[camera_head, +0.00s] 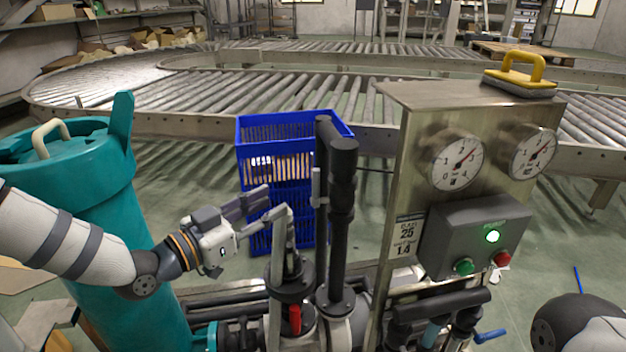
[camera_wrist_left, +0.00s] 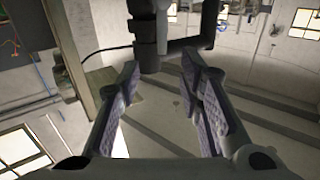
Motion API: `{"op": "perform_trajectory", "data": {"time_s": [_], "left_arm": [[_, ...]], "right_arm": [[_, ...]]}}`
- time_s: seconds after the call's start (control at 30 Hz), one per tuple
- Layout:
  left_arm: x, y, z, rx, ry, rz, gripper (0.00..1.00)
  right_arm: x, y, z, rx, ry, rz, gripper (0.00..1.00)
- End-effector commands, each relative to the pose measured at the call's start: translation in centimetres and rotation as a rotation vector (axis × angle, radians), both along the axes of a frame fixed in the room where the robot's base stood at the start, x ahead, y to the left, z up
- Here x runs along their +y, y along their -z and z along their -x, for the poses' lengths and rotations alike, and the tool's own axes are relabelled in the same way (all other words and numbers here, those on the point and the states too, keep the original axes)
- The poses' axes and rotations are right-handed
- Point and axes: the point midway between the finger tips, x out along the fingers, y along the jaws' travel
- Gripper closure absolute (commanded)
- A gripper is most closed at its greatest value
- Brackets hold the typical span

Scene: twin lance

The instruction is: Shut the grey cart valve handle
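My left gripper (camera_head: 268,206) reaches in from the left towards the cart's black pipes (camera_head: 342,210). Its two fingers are spread with nothing visible between the pads; the left wrist view shows the same open gap (camera_wrist_left: 160,72). A slim light-grey piece (camera_head: 317,188) stands upright against the black pipe, to the right of the fingertips and apart from them. It may be the grey valve handle, but I cannot tell for certain. A red handle (camera_head: 295,318) hangs low on the pipework. My right gripper is out of view; only part of that arm shows at lower right.
A steel panel (camera_head: 398,190) with gauges and a lit green lamp stands right of the pipes. A teal tank (camera_head: 110,230) stands at left. Blue crates (camera_head: 262,195) stand behind the pipes. A blue handle (camera_head: 490,335) shows low at right. Roller conveyors (camera_head: 190,90) lie beyond.

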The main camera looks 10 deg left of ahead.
Motion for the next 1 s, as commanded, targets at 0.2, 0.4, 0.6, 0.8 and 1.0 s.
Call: {"op": "perform_trajectory", "data": {"time_s": [0.2,0.4,0.6,0.8,1.0], "left_arm": [[-1.6,-0.2,-2.1,-0.013,0.002,-0.002,0.66],[-4.9,0.0,-6.2,-0.010,0.001,-0.001,0.66],[-6.9,-0.1,-9.0,-0.009,0.000,0.000,0.66],[-7.4,-0.2,-9.7,-0.009,-0.001,0.000,0.66],[-7.4,-0.3,-9.6,-0.009,-0.001,0.000,0.78]], "right_arm": [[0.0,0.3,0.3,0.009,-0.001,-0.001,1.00],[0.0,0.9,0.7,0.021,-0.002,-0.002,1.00],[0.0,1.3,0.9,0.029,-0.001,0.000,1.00],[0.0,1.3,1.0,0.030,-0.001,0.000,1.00],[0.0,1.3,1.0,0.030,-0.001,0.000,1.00]]}}
